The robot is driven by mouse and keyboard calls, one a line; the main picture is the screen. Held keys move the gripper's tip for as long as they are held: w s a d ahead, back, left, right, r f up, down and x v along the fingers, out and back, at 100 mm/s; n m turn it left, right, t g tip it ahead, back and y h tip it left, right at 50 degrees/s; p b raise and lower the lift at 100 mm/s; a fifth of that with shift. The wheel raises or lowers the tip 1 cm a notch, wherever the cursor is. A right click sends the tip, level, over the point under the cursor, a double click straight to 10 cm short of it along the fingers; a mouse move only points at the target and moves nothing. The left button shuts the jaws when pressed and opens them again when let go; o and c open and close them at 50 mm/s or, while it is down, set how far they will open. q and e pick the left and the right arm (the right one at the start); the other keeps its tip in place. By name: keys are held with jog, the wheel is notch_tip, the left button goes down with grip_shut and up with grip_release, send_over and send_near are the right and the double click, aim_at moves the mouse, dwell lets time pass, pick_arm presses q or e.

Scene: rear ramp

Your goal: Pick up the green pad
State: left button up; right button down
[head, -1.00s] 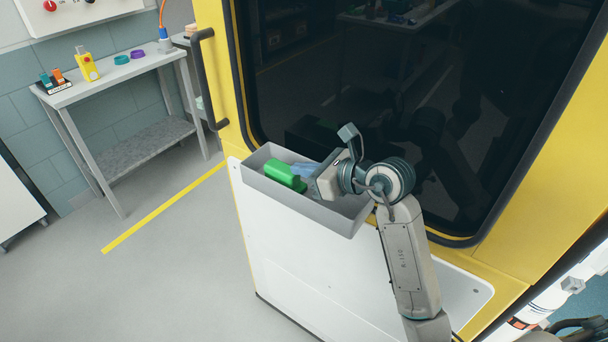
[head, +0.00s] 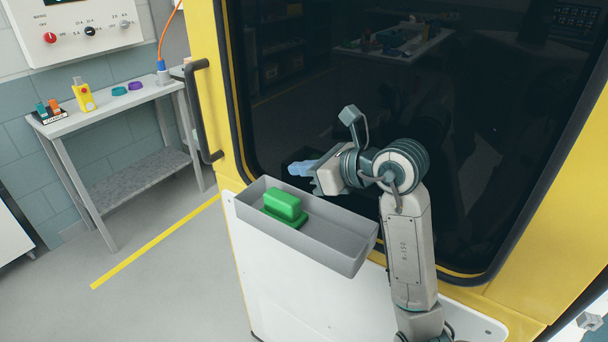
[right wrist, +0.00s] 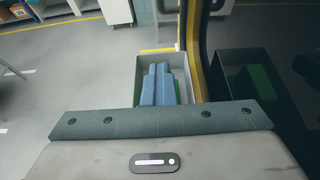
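The green pad (head: 285,207) is a block with a wider, flat base. It lies in the left half of a grey tray (head: 305,244) and appears to rest on the tray floor. My right gripper (head: 303,168) is raised above and behind the tray, apart from the pad, its light blue fingers pointing left. In the right wrist view its two fingers (right wrist: 157,84) lie side by side with no clear gap and nothing between them. Green parts of the pad (right wrist: 177,88) show beside the fingers; the rest is hidden behind them. My left gripper is not in view.
The tray is fixed to a yellow-framed machine with a dark glass door (head: 330,110). A black door handle (head: 203,110) stands left of it. A grey side table (head: 110,100) with small items is farther left. The tray's right half is empty.

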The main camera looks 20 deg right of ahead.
jog(key=shift+c, duration=2.2)
grip_release()
